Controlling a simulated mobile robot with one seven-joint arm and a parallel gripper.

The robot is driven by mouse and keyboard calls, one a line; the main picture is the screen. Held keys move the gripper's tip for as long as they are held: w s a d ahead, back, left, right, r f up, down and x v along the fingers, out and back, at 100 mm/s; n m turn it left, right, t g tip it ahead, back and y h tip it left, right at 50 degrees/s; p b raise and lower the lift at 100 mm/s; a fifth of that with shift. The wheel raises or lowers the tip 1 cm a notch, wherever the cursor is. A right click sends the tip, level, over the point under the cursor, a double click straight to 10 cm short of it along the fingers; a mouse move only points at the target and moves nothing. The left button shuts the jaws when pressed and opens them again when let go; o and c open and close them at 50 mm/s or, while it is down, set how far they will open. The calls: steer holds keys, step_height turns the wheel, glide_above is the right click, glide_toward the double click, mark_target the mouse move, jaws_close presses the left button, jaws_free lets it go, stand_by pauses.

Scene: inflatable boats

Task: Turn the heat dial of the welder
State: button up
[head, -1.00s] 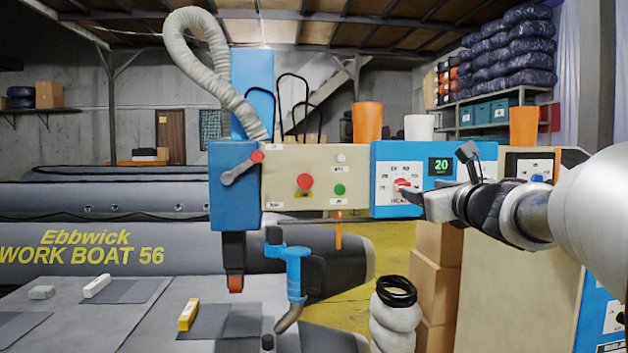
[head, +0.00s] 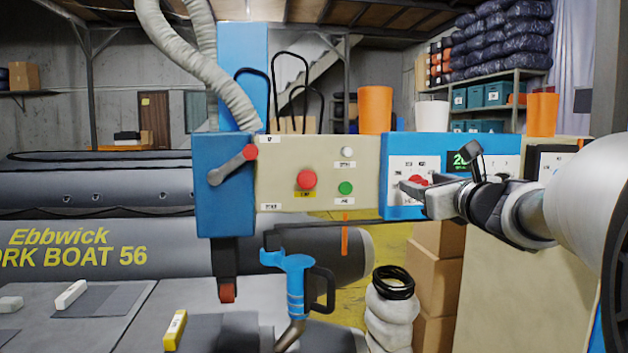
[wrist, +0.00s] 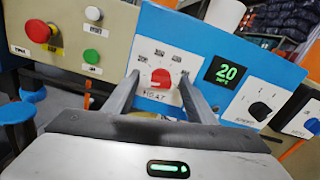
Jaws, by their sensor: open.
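The heat dial (wrist: 160,78) is a red knob on a white plate marked HEAT, on the blue front of the welder (head: 388,150). In the wrist view my gripper (wrist: 158,82) is open, with one finger on each side of the dial. I cannot tell whether the fingers touch it. In the head view my gripper (head: 408,188) is at the plate, and the dial (head: 418,181) is partly hidden behind it. A green display (wrist: 228,73) to the right of the dial reads 20.
A black speed dial (wrist: 260,111) sits to the right of the display. A red button (head: 307,180), a green button (head: 345,188) and a red-tipped lever (head: 233,166) are on the panel to the left. Orange cups (head: 375,109) stand on top. A blue hot-air tool (head: 296,285) hangs below.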

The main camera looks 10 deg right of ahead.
steer(key=c, duration=1.1)
steer(key=shift+o, duration=0.2)
